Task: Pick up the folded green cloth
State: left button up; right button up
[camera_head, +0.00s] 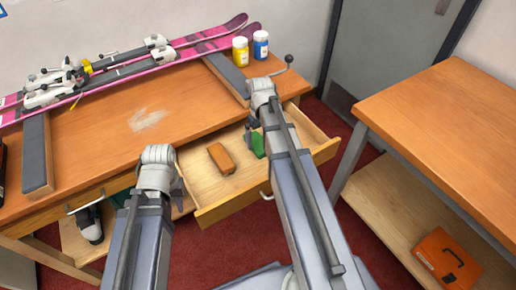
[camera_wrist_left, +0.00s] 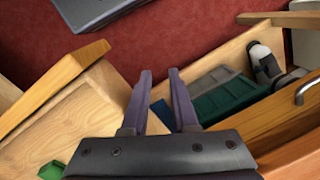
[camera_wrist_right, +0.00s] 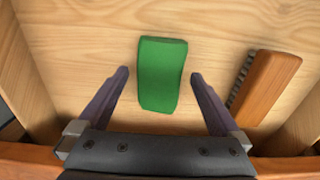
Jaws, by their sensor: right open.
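The folded green cloth (camera_head: 258,145) lies on the bottom of the open wooden drawer, partly hidden behind my right arm in the head view. In the right wrist view the green cloth (camera_wrist_right: 162,75) lies flat, between and just beyond the fingertips. My right gripper (camera_wrist_right: 160,75) is open, one finger on each side of the cloth, not visibly touching it. My left gripper (camera_wrist_left: 160,75) is open and empty, near the drawer's left front. In the left wrist view a corner of the green cloth (camera_wrist_left: 51,170) shows at the lower left.
A wooden-backed brush (camera_wrist_right: 268,85) lies in the drawer (camera_head: 225,208) beside the cloth, close to the right finger. Skis (camera_head: 120,67) and yellow (camera_head: 240,52) and blue (camera_head: 261,45) jars stand on the bench top. A second table (camera_head: 450,120) is at the right.

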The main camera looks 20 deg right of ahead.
aim_at(261, 145)
notch_tip(261, 145, down, 2)
jog(key=shift+f+b, duration=0.1)
jog(key=shift+b, duration=0.45)
pick_arm(q)
jog(key=shift+f, duration=0.95)
pick_arm(e)
jog(key=c, duration=1.1)
pick_arm(q)
jog(key=shift+r, duration=0.1)
pick_arm(e)
jog(key=shift+r, duration=0.25)
